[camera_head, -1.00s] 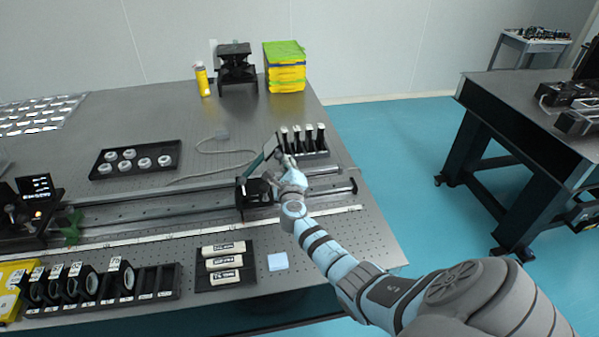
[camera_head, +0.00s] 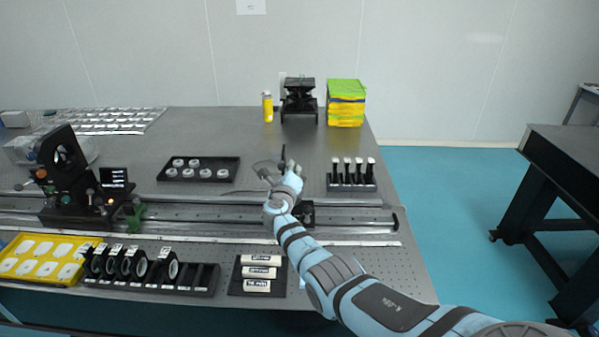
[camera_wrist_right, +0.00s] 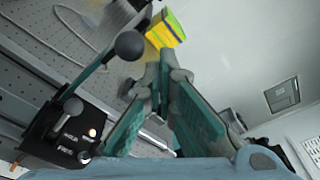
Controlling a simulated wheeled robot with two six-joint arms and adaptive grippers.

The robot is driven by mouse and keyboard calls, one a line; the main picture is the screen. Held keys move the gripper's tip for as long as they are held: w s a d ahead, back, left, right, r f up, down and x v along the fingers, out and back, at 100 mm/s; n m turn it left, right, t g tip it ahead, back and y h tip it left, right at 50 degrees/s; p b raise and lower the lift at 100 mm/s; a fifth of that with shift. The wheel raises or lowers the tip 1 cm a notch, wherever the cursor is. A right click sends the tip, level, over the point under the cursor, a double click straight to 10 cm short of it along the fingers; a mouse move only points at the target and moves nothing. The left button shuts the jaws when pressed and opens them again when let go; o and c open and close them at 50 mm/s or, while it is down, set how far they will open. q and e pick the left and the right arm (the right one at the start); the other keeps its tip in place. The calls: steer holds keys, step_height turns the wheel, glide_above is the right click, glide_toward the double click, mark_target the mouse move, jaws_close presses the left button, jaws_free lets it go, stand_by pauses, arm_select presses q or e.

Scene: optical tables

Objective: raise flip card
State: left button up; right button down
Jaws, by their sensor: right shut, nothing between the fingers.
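A black mount (camera_head: 307,213) sits on the long rail, partly hidden behind my right arm. In the right wrist view, a black box (camera_wrist_right: 72,128) bears labels that look like HOLD and FREE, and a lever with a black ball knob (camera_wrist_right: 130,45) rises from it. I cannot make out a separate card; the lever box seems to belong to this mount. My left gripper is not in view.
The rail (camera_head: 360,214) crosses the table. A tray of white round parts (camera_head: 199,168) lies behind left, a rack of posts (camera_head: 352,178) behind right. In front are a lens rack (camera_head: 200,278) and a labelled tray (camera_head: 238,272). Yellow-green boxes (camera_head: 346,103) stand at the back.

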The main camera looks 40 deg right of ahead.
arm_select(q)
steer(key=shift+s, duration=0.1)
arm_select(e)
steer(key=shift+w+a, duration=0.25)
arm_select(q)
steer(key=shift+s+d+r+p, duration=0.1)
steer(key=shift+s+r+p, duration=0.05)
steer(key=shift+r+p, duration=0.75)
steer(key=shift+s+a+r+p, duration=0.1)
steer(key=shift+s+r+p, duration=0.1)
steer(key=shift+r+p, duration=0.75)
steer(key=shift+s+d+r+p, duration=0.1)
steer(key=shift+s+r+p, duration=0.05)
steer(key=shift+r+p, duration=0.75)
arm_select(e)
steer(key=f+v, duration=0.1)
steer(key=v, duration=0.8)
steer(key=shift+s+a+f, duration=0.15)
steer(key=shift+s+a, duration=0.1)
steer(key=shift+a, duration=0.15)
